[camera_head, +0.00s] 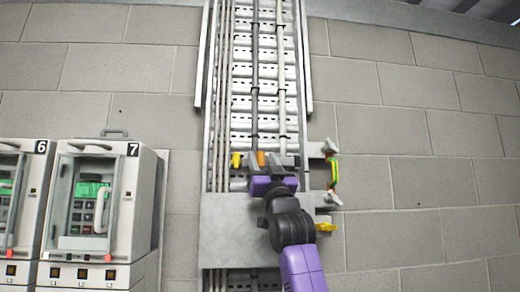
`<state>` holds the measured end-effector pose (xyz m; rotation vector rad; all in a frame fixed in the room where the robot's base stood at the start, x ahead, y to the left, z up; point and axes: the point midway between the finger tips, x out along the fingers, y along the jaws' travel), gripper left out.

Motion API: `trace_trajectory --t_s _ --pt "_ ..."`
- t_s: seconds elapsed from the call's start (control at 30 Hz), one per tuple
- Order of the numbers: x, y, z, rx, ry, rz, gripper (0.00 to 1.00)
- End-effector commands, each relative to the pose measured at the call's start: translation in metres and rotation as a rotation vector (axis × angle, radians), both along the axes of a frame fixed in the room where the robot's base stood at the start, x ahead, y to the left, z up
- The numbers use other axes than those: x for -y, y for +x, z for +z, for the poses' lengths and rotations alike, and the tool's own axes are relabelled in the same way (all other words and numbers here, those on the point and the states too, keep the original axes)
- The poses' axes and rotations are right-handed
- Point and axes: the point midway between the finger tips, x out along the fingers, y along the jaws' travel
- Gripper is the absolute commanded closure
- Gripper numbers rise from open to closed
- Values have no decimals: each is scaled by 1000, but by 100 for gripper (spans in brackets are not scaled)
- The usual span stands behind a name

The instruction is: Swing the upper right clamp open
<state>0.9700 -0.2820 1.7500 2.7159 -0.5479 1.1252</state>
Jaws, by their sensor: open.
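A grey metal plate (232,222) is set across the cable ladder on the wall. At the plate's upper right corner is a small grey clamp part (329,147), with a green and orange curved piece (334,171) just below it. I cannot tell whether this upper right clamp is shut. A yellow piece (323,226) sits at the lower right. My gripper (274,162) is open in front of the plate's upper part, left of the upper right clamp and apart from it. It hides part of the plate. An orange piece (261,158) shows by its fingers.
A yellow piece (236,160) is at the plate's upper left. The cable ladder (240,75) with pipes runs up the block wall (410,110). Grey cabinets numbered 6 (30,165) and 7 (140,190) stand at left. The wall at right is clear.

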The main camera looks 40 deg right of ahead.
Motion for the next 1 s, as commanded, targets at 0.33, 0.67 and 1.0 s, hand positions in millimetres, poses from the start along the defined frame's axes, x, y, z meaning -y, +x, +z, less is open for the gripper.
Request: trace_trajectory --t_s 0.33,0.67,1.0 --pt "8 20 22 -1 0 0 55" --pt "8 21 21 0 0 0 73" --pt "8 20 21 0 0 0 100"
